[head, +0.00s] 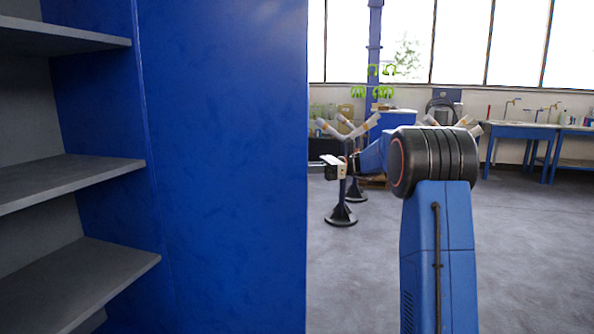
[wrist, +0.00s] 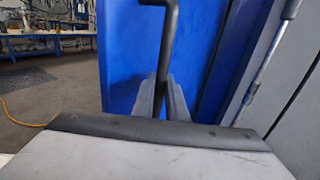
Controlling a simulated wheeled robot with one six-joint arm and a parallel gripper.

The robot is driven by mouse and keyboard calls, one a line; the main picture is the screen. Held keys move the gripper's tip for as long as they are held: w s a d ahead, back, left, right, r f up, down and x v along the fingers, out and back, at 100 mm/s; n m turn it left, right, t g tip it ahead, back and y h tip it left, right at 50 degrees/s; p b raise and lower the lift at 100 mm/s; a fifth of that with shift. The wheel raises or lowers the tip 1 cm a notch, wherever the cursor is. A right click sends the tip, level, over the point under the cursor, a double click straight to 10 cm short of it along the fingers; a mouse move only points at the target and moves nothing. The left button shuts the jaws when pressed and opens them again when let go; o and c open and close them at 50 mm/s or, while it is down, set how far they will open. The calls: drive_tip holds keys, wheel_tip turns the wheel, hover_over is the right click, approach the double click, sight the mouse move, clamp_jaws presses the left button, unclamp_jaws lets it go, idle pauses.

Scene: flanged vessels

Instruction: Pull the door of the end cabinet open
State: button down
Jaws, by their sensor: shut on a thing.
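In the wrist view a dark bar handle (wrist: 168,45) stands out from a blue door (wrist: 122,60). My gripper (wrist: 160,92) is shut on its lower part, one grey finger on each side of the bar. In the head view my gripper (head: 328,168) is at the end of my arm, just right of the edge of a large blue panel (head: 230,165). The fingertips point left toward that edge; the handle is hidden there. I cannot tell from the head view whether this panel is the door or a cabinet side.
Grey shelves (head: 70,180) in an open cabinet fill the left of the head view. A grey panel with a metal rod (wrist: 262,70) is close on the right in the wrist view. Blue workbenches (head: 530,130) stand far back right. The floor (head: 540,250) there is clear.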

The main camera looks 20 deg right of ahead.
drive_tip(key=c, duration=1.8)
unclamp_jaws()
drive_tip(key=shift+o, duration=0.2)
drive_tip(key=shift+d, duration=0.1)
drive_tip(key=s+d, duration=0.1)
drive_tip(key=d, duration=1)
drive_tip(key=shift+s+d, duration=0.3)
drive_tip(key=shift+d, duration=0.05)
drive_tip(key=shift+a, duration=0.1)
